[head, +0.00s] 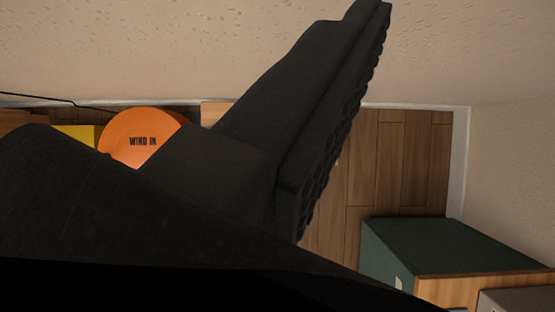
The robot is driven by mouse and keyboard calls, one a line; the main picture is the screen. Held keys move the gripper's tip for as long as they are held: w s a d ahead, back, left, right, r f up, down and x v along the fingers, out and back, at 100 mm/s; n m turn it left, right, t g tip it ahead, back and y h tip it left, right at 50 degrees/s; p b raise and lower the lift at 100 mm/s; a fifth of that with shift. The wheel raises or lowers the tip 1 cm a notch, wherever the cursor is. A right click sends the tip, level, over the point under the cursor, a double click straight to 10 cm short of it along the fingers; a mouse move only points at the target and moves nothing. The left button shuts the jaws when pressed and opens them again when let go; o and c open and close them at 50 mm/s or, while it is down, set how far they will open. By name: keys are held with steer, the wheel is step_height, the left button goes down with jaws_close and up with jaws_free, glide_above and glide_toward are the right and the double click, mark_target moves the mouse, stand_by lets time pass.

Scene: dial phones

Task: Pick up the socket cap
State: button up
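My gripper (318,120) fills the middle of the head view as a large dark shape, with one long finger reaching up to the top edge. A ridged pad runs down that finger's right side. I cannot make out a second finger, and I see nothing held against the pad. I cannot pick out a socket cap in this view. Dark parts of my own arm cover the lower left and hide what lies behind them.
An orange disc (140,151) marked "WIND IN" and a yellow block (75,138) show at left by the wall. A dark green box (425,253) with a wooden edge stands at lower right, a grey item (515,300) beside it. Bare wooden floor (390,160) lies between.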

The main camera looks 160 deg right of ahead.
step_height(320, 180, down, 34)
steer(key=d+f+n+g+y+b, duration=0.1)
steer(key=g, duration=0.2)
steer(key=s+a+f+g+y, duration=0.1)
steer(key=s+a+f, duration=0.2)
steer(key=f, duration=0.6)
steer(key=s+a+f+g+y+b, duration=0.15)
steer(key=s+f, duration=0.25)
steer(key=f, duration=0.5)
steer(key=s+a+f, duration=0.3)
steer(key=f, duration=0.6)
steer(key=shift+n, duration=0.4)
steer(key=b+x, duration=0.2)
steer(key=x, duration=0.6)
steer(key=shift+w+b, duration=0.15)
steer(key=shift+b, duration=0.25)
steer(key=b+x, duration=0.2)
steer(key=x, duration=0.2)
steer(key=shift+a+f, duration=0.2)
steer(key=shift+w+f+b, duration=0.2)
steer(key=shift+f+b, duration=0.15)
